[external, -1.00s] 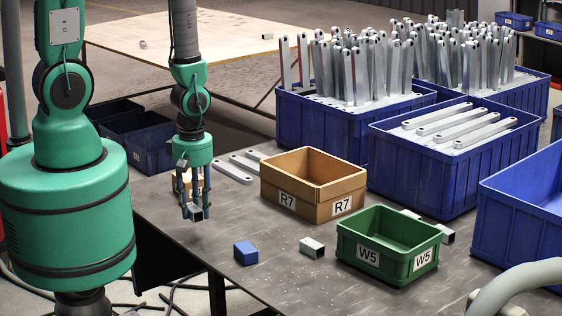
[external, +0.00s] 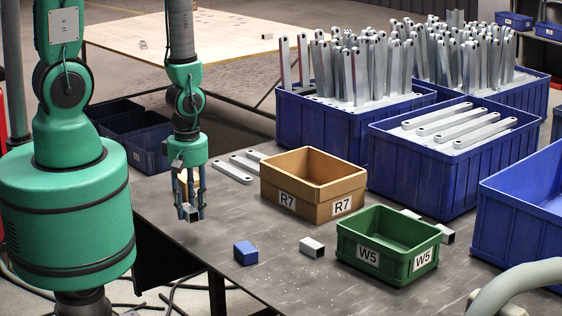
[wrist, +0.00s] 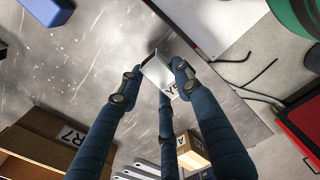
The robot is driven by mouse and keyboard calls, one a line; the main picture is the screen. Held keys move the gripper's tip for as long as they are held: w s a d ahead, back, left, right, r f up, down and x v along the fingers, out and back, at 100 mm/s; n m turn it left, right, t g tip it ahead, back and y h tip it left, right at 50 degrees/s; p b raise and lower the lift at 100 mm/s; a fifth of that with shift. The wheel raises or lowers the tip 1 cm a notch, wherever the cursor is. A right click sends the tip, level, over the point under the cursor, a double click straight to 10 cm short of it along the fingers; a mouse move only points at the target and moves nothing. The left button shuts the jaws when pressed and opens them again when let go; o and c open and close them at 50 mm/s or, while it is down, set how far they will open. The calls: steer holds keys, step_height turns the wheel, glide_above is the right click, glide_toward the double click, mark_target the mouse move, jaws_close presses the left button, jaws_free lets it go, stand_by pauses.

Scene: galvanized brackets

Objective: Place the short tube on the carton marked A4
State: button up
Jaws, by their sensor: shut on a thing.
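My gripper (external: 190,213) is shut on a short tube (external: 191,216), a small silvery square-section piece. In the wrist view the short tube (wrist: 157,72) sits between the fingertips of my gripper (wrist: 155,80). A small tan carton (external: 182,189) stands on the table behind my gripper and is partly hidden by its fingers. The tube is apart from the carton.
A brown carton R7 (external: 325,202) stands right of my gripper, with a green bin W5 (external: 378,262) beyond. A blue block (external: 246,253) and another metal piece (external: 312,247) lie in front. Flat bars (external: 232,172) lie behind. The table's left edge is close to my gripper.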

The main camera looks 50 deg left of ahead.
steer(key=shift+a, duration=0.1)
steer(key=shift+w+a+r, duration=0.15)
steer(key=shift+a+r, duration=0.2)
steer(key=shift+a, duration=0.4)
steer(key=s+a+r, duration=0.1)
steer(key=a+r, duration=0.1)
steer(key=a, duration=0.5)
steer(key=a+r+n, duration=0.1)
steer(key=a+r, duration=0.2)
steer(key=a, duration=0.4)
steer(key=shift+s+a+r, duration=0.25)
steer(key=shift+s+a, duration=0.1)
steer(key=b, duration=0.2)
glide_toward(182, 178)
steer(key=w+f, duration=0.2)
steer(key=w, duration=0.1)
steer(key=shift+w+a+f, duration=0.1)
steer(key=shift+a+f, duration=0.15)
steer(key=shift+f, duration=0.15)
steer(key=shift+f+b, duration=0.4)
steer(key=shift+f, duration=1.4)
steer(key=shift+f, duration=0.1)
